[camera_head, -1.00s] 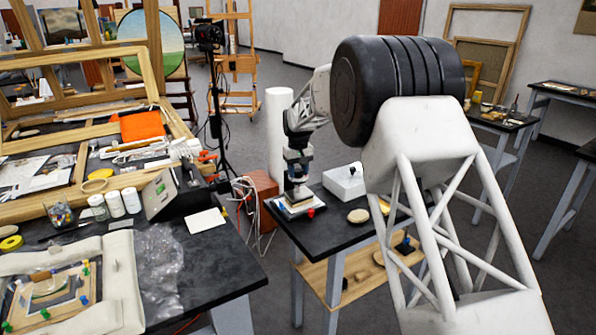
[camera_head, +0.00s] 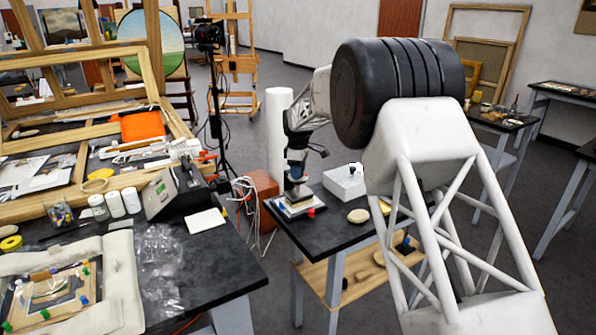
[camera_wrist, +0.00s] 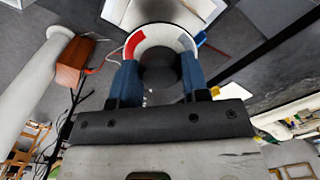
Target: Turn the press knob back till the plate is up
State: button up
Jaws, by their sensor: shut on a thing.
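My gripper (camera_wrist: 160,88) is shut on the dark round press knob (camera_wrist: 160,70), with one blue finger on each side of it. A pale dial with a red sector (camera_wrist: 136,42) shows around the knob in the wrist view. In the head view the small press (camera_head: 298,200) stands on the near-left part of the dark side table, and my gripper (camera_head: 297,167) reaches down onto it from above. The knob is hidden there by my gripper. The press plate is too small and covered to tell its height.
A white box (camera_head: 345,182) and a tan round piece (camera_head: 358,216) sit on the side table (camera_head: 335,232), right of the press. A red block (camera_head: 262,190) with loose cables and a white cylinder (camera_head: 279,125) stand behind. A cluttered worktable (camera_head: 215,262) is to the left.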

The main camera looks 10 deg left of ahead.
jog(key=n, duration=0.3)
jog(key=shift+r+n, duration=0.1)
jog(key=shift+n, duration=2)
jog(key=o, duration=0.9)
jog(key=shift+o, duration=0.2)
jog(key=shift+r, duration=3.85)
